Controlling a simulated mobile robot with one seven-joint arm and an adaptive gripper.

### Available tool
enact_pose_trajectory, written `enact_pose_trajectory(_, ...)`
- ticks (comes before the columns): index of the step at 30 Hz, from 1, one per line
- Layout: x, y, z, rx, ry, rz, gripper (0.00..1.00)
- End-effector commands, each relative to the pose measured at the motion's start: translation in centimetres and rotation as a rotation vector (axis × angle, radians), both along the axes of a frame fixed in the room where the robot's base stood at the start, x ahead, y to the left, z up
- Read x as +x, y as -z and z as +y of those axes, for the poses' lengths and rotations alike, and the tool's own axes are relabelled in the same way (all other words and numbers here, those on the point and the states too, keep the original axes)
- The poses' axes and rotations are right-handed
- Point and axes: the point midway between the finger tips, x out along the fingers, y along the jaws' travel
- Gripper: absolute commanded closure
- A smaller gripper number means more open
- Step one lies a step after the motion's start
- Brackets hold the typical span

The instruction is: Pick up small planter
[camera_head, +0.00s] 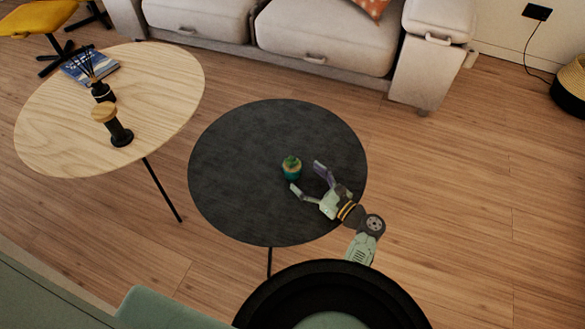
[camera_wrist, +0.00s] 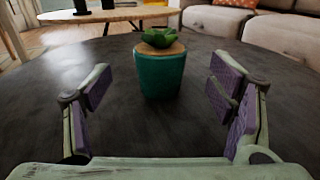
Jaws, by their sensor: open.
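The small planter (camera_head: 291,168) is a teal-green pot with a green succulent on top. It stands upright on the round black table (camera_head: 235,150), a little right of its middle. In the wrist view the planter (camera_wrist: 160,75) stands straight ahead, beyond the fingertips and between their lines. My gripper (camera_head: 306,176) is open and empty, low over the right part of the black table. Its purple-padded fingers also show in the wrist view (camera_wrist: 160,90), spread to the left and right of the planter and apart from it.
A light wooden oval table (camera_head: 160,80) at the left holds a book (camera_head: 90,64), a dark reed diffuser (camera_head: 102,91) and a black, wood-topped object (camera_head: 119,133). A beige sofa (camera_head: 320,35) stands behind. The black table is otherwise bare.

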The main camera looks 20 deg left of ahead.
Motion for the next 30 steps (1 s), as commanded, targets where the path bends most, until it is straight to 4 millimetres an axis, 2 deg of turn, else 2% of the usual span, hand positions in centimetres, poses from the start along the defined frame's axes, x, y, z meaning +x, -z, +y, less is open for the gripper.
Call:
enact_pose_trajectory(5, 0.5, -0.1, 1.2, -0.001, -0.002, 0.0, 0.24)
enact_pose_trajectory(12, 2.1, -0.1, 4.9, -0.001, -0.003, 0.0, 0.24)
enact_pose_trajectory(15, 2.6, -0.1, 5.8, -0.002, -0.001, 0.001, 0.24)
enact_pose_trajectory(24, 2.8, 0.0, 6.1, -0.002, 0.0, 0.0, 0.24)
enact_pose_trajectory(30, 2.8, 0.0, 6.1, -0.002, 0.0, 0.001, 0.37)
